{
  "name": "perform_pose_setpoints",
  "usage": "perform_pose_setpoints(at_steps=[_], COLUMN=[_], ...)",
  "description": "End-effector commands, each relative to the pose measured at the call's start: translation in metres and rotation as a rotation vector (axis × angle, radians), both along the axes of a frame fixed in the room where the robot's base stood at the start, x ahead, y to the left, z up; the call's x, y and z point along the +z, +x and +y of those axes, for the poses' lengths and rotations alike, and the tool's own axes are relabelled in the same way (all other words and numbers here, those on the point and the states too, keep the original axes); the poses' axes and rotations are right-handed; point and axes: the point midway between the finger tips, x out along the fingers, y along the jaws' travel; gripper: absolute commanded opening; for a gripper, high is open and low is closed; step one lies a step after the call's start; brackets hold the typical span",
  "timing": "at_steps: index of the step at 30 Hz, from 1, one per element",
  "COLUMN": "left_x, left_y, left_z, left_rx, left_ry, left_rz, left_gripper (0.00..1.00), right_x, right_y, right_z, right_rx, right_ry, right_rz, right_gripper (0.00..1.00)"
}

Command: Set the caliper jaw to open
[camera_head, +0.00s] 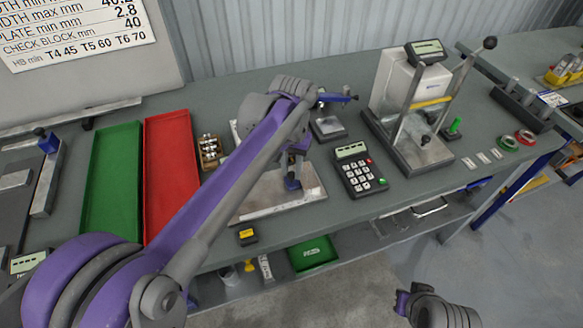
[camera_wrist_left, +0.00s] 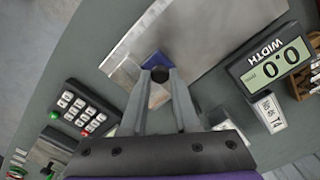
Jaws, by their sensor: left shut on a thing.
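The caliper station has a pale base plate (camera_head: 262,206) on the bench, also large in the left wrist view (camera_wrist_left: 205,38). Its display (camera_wrist_left: 270,62) reads WIDTH 0.0. A blue caliper jaw (camera_head: 292,184) shows beneath my left gripper (camera_head: 291,170). My left arm hides much of the station in the head view. A part of my right arm shows at the bottom right; its fingers are not visible.
A keypad (camera_head: 360,170) stands right of the plate, with a lever press (camera_head: 410,110) behind it. Green (camera_head: 110,185) and red (camera_head: 170,165) trays lie to the left.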

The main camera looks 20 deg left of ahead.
Motion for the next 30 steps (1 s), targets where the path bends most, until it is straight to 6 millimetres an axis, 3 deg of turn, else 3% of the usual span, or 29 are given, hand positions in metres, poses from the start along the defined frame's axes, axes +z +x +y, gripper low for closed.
perform_pose_setpoints(at_steps=[23, 26, 30], left_x=[0.0, 0.001, 0.001], left_y=[0.0, -0.005, -0.023], left_z=[0.0, 0.008, 0.036], left_rx=[0.0, 0.004, 0.006], left_ry=[0.0, 0.001, 0.002], left_rz=[-0.001, -0.001, 0.0], left_gripper=[0.0, 0.0, 0.0], right_x=[0.0, 0.0, 0.0], right_y=[0.0, 0.0, 0.0], right_z=[0.0, 0.0, 0.0], right_rx=[0.0, 0.0, 0.0], right_ry=[0.0, 0.0, 0.0], right_rz=[0.0, 0.0, 0.0], right_gripper=[0.0, 0.0, 0.0])
